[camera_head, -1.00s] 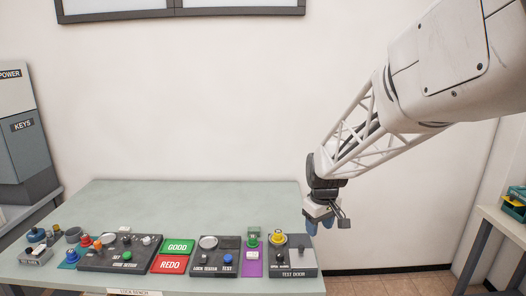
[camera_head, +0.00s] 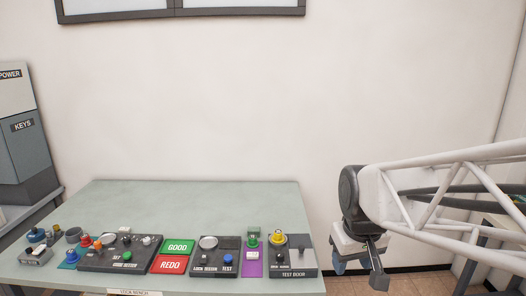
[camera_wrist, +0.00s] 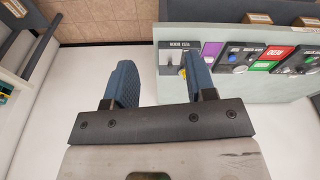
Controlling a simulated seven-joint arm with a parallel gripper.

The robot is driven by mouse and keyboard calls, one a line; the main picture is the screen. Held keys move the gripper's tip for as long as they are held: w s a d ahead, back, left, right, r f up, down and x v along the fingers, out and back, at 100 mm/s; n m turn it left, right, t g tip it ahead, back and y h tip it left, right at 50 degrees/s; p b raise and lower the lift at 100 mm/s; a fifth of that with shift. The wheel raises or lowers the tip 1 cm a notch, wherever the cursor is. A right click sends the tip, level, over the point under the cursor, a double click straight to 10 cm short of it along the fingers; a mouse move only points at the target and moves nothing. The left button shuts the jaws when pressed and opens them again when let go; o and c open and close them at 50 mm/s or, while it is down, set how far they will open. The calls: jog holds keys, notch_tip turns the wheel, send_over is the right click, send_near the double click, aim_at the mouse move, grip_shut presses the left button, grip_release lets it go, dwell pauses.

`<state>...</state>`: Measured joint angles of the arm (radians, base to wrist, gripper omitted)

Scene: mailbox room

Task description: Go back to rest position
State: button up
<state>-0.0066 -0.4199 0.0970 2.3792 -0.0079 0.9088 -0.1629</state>
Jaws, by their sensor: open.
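My gripper (camera_head: 357,268) is in the lower right of the head view, off the right end of the bench and apart from it. In the wrist view my gripper (camera_wrist: 160,82) shows two blue fingers spread apart with nothing between them.
The bench (camera_head: 190,205) holds the test door panel (camera_head: 293,272), green GOOD pad (camera_head: 177,246), red REDO pad (camera_head: 169,264) and several coloured knobs. A grey cabinet (camera_head: 22,145) stands at left. Another table's edge (camera_wrist: 38,62) shows at left in the wrist view.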

jog(key=s+m, duration=0.2)
jog(key=s, duration=0.9)
jog(key=shift+d+f+t, duration=0.3)
jog(key=shift+f, duration=0.05)
dwell(1.4)
